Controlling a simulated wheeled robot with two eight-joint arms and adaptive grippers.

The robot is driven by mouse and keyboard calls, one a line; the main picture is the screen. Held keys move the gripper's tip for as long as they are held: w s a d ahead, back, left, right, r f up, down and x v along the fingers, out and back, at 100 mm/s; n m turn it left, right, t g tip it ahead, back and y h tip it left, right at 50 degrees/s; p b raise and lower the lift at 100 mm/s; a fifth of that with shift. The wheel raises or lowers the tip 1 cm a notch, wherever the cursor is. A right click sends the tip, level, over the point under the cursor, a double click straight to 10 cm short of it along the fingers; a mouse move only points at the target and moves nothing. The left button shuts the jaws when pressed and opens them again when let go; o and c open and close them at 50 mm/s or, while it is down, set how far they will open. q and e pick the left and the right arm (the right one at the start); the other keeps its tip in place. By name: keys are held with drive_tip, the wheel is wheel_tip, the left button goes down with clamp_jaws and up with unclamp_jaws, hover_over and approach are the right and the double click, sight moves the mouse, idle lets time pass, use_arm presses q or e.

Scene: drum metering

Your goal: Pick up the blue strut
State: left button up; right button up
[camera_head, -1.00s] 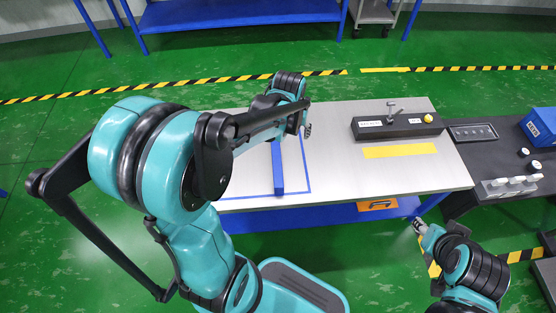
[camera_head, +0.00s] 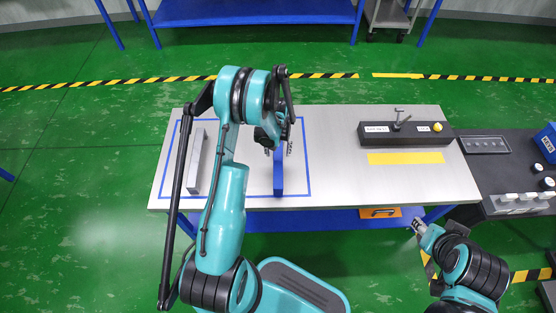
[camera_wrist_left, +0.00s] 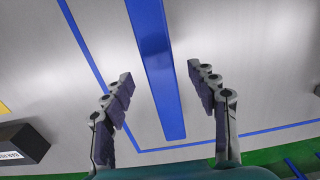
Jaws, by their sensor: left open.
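The blue strut (camera_head: 278,174) is a long, narrow bar lying on the light table, inside a blue outlined area. In the left wrist view the strut (camera_wrist_left: 160,70) runs between the two fingers, with a gap on each side. My left gripper (camera_wrist_left: 165,97) is open and empty; in the head view the left gripper (camera_head: 279,149) is above the strut's upper part and hides some of it. My right gripper (camera_head: 417,224) is off the table's front right edge; it is too small to tell whether its fingers are open.
A grey bar (camera_head: 195,162) lies left of the strut in the same outlined area. A black fixture (camera_head: 375,133) with a clamp and yellow knob stands on the table's right half, behind a yellow strip (camera_head: 405,158). The table's middle is clear.

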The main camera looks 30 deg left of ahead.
sight(278, 156)
use_arm(q)
wheel_tip(278, 156, down, 4)
drive_tip(key=shift+f+b, duration=0.2)
drive_tip(key=shift+b, duration=0.8)
drive_tip(key=shift+r, duration=0.1)
drive_tip(key=shift+c, duration=0.3)
clamp_jaws()
